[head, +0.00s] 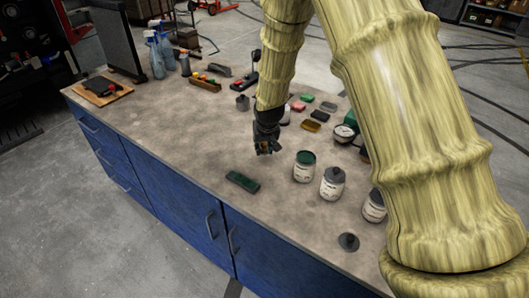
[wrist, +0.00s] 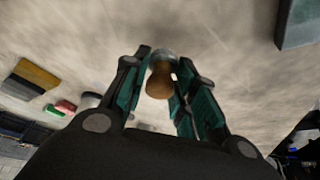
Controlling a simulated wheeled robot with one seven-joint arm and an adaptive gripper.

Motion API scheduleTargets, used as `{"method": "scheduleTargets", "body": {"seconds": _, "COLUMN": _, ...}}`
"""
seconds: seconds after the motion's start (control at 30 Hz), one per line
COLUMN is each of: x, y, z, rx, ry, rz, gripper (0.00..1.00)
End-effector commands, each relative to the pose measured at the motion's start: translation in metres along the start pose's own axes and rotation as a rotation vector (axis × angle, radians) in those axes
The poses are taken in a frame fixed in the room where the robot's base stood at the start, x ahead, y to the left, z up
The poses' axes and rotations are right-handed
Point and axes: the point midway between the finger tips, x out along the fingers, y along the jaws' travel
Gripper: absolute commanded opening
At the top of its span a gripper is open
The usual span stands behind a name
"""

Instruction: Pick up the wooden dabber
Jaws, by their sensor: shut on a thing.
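The wooden dabber (wrist: 160,78) is a brown, rounded wooden piece with a greyish end, seen in the wrist view between my two fingers. My gripper (wrist: 160,75) has dark fingers with green pads, and it is shut on the dabber. In the head view my gripper (head: 265,150) points down over the middle of the worktop, left of the green-lidded jar. The dabber cannot be made out there. I cannot tell whether the dabber touches the worktop.
The grey worktop (head: 170,115) has blue drawers below. A dark green block (head: 243,181) lies in front of my gripper. A green-lidded jar (head: 304,167) and a grey-lidded jar (head: 332,183) stand to the right. Spray bottles (head: 156,55) stand at the back left. The left middle is clear.

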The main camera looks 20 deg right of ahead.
Motion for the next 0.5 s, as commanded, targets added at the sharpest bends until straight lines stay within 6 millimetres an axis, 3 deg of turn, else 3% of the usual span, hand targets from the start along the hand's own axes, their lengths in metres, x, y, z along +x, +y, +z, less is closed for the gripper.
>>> {"method": "scheduleTargets", "body": {"seconds": 0.07, "x": -0.006, "y": -0.001, "z": 0.000, "rx": 0.000, "ry": 0.002, "rz": -0.001, "gripper": 0.04}}
{"method": "scheduleTargets", "body": {"seconds": 0.5, "x": -0.048, "y": -0.039, "z": 0.082, "rx": -0.001, "ry": 0.001, "rz": 0.000, "gripper": 0.04}}
